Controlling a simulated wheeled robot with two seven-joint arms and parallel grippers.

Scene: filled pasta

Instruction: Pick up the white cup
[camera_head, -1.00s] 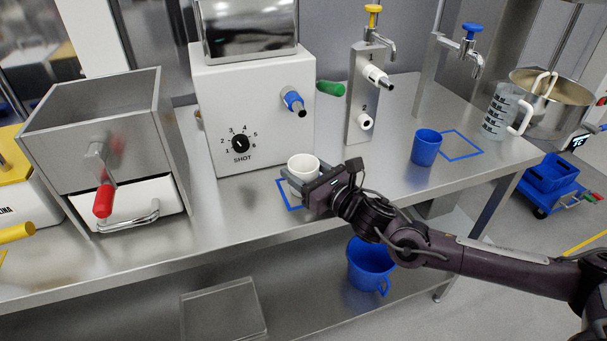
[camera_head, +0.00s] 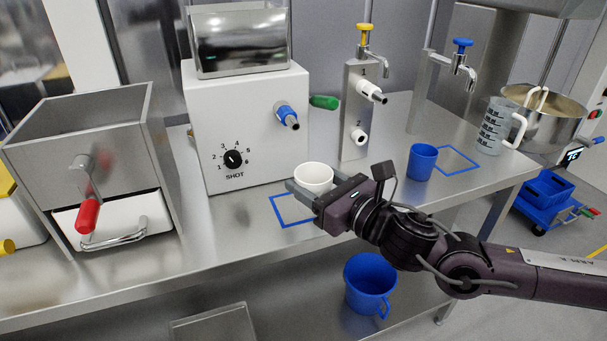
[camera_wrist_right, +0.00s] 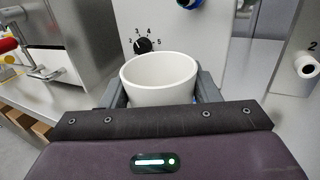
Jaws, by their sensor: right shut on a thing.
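The white cup (camera_head: 314,178) is upright between the two fingers of my right gripper (camera_head: 306,190), which is shut on it. In the head view the cup is above and right of the blue square outline (camera_head: 292,222) on the steel table, and the outline is bare. In the right wrist view the white cup (camera_wrist_right: 160,80) fills the space between the grey fingers, its rim facing up and its inside looking empty. The gripper body hides its lower part. My left gripper is not in view.
A white machine with a SHOT dial (camera_head: 255,150) stands behind the cup. A blue cup (camera_head: 421,162) stands to the right, near a clear measuring jug (camera_head: 492,128). A blue bucket (camera_head: 370,285) is on the lower shelf.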

